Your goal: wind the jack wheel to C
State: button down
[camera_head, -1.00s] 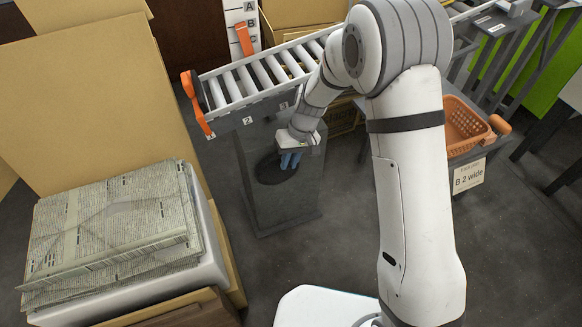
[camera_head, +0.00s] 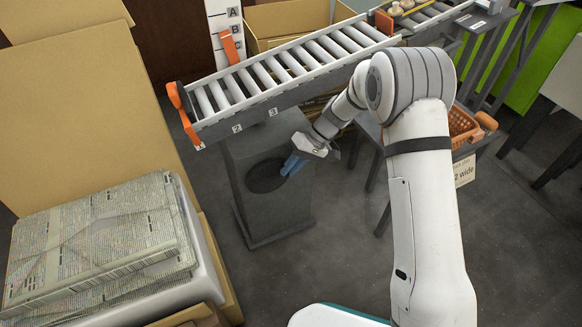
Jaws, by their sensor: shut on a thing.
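The jack wheel (camera_head: 265,177) is a dark round disc on the front of a grey pedestal (camera_head: 262,218) under the left end of the roller conveyor. My gripper (camera_head: 288,167) has blue fingers and is at the wheel's right edge. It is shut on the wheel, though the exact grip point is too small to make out. A white scale board (camera_head: 216,16) behind the conveyor carries the letters A, B and C. An orange pointer (camera_head: 230,48) lies beside the letters, its top near B and its body running down past C.
The roller conveyor (camera_head: 283,99) slopes above the wheel, with an orange end piece (camera_head: 183,112) on its left. A stack of newspapers (camera_head: 95,240) stands at left. An orange basket (camera_head: 462,126) is at right. Dark floor (camera_head: 330,225) is open between.

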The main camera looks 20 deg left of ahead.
jog(key=shift+d, duration=0.1)
jog(key=c, duration=1.4)
grip_release()
jog(key=shift+o, duration=0.2)
jog(key=shift+r, duration=0.1)
jog(key=p+v, duration=0.3)
jog(key=v, duration=0.4)
jog(key=shift+w+r, duration=0.2)
jog(key=shift+r, duration=0.05)
